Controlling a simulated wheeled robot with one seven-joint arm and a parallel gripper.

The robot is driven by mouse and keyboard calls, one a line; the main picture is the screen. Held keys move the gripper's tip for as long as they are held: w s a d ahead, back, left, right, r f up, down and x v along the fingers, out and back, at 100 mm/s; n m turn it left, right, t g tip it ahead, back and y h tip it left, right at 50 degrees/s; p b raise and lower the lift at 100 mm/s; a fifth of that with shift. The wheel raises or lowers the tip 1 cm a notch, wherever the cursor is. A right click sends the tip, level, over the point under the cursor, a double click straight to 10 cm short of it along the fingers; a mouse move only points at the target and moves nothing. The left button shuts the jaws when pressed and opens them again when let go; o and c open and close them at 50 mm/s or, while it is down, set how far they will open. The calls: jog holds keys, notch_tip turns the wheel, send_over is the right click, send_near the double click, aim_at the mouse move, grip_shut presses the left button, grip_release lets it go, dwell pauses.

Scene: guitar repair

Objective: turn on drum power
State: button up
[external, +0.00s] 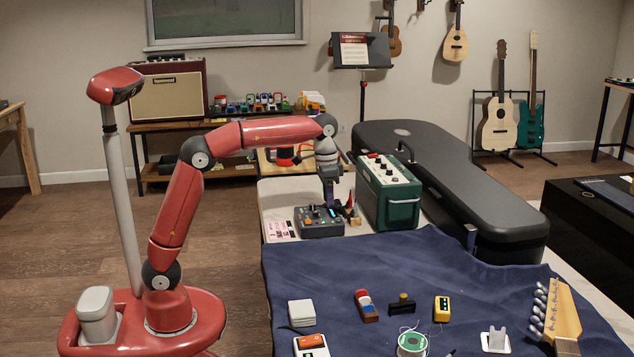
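A small dark grey box with knobs and coloured buttons, which looks like the drum machine (320,229), lies on the light bench top. My gripper (330,204) points down right over the back of this box, at or just above its top face. At this size I cannot tell whether the fingers touch it or whether they are apart. The power switch cannot be made out, and the gripper hides part of the box's top.
A green amplifier (389,202) stands close to the right of the box, with a small red and wooden item (352,212) between. A pink and white card (281,229) lies left. A black guitar case (465,190) is behind. A blue cloth (375,275) with small parts covers the front.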

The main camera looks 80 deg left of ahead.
jog(key=shift+o, duration=0.4)
jog(key=shift+r, duration=0.1)
notch_tip(320, 180, up, 7)
jog(key=shift+s+f, duration=0.1)
jog(key=shift+s, duration=0.05)
jog(key=shift+r, duration=0.4)
jog(key=shift+s, duration=0.15)
jog(key=s+d+f+t, duration=0.1)
jog(key=s+f, duration=0.4)
jog(key=s, duration=0.4)
jog(key=s+d+f+t, duration=0.2)
jog(key=s+f, duration=0.4)
jog(key=s, duration=0.3)
jog(key=s+d+f+t, duration=0.2)
jog(key=s+f, duration=0.3)
jog(key=s, duration=0.5)
jog(key=shift+f, duration=0.35)
